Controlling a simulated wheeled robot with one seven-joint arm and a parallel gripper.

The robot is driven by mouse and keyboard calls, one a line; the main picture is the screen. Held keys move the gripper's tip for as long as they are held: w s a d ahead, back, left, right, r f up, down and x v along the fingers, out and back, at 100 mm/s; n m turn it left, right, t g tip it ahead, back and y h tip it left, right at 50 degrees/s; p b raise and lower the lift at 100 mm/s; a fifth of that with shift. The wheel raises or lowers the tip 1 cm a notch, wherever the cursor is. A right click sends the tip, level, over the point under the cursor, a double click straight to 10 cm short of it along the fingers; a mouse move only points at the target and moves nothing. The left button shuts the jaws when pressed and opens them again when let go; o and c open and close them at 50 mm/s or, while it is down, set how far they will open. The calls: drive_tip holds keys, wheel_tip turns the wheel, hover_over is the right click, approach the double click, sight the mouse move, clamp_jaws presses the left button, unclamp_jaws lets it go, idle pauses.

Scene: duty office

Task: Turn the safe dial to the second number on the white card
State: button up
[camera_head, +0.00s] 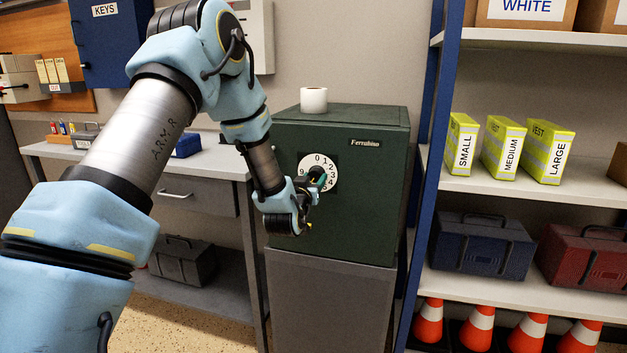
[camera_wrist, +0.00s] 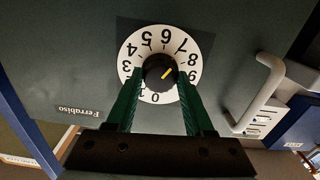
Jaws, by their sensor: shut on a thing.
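The dark green safe (camera_head: 355,230) has a white dial (camera_head: 305,163) with black numbers on its door. In the wrist view the dial (camera_wrist: 130,48) appears upside down, with a black knob (camera_wrist: 155,62) at its centre. The knob's yellow mark points up and right in that view, roughly toward 7 or 8; the exact reading is unclear. My gripper (camera_wrist: 161,75) is shut on the knob, one green finger on each side. In the head view my gripper (camera_head: 319,180) hides part of the dial. I cannot make out a white card in either view.
A white roll (camera_head: 313,100) stands on top of the safe. A pale handle (camera_wrist: 262,90) shows beside the dial in the wrist view. A desk (camera_head: 215,160) is left of the safe. A blue-framed shelf (camera_head: 480,185) with vests and toolboxes is at the right.

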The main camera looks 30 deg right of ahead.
clamp_jaws()
drive_tip(key=shift+f+n+b, duration=0.1)
drive_tip(key=shift+n+b, duration=0.2)
drive_tip(key=shift+b, duration=0.15)
drive_tip(key=shift+f+n+b, duration=0.1)
drive_tip(key=shift+n+b, duration=0.8)
drive_tip(key=shift+b, duration=0.15)
drive_tip(key=n+b, duration=0.5)
drive_tip(key=n, duration=0.1)
drive_tip(key=shift+b, duration=0.35)
drive_tip(key=n+b, duration=0.2)
drive_tip(key=n, duration=0.2)
drive_tip(key=shift+n+b, duration=0.4)
drive_tip(key=shift+r+n+b, duration=0.2)
drive_tip(key=shift+n+b, duration=0.75)
drive_tip(key=shift+n, duration=1.25)
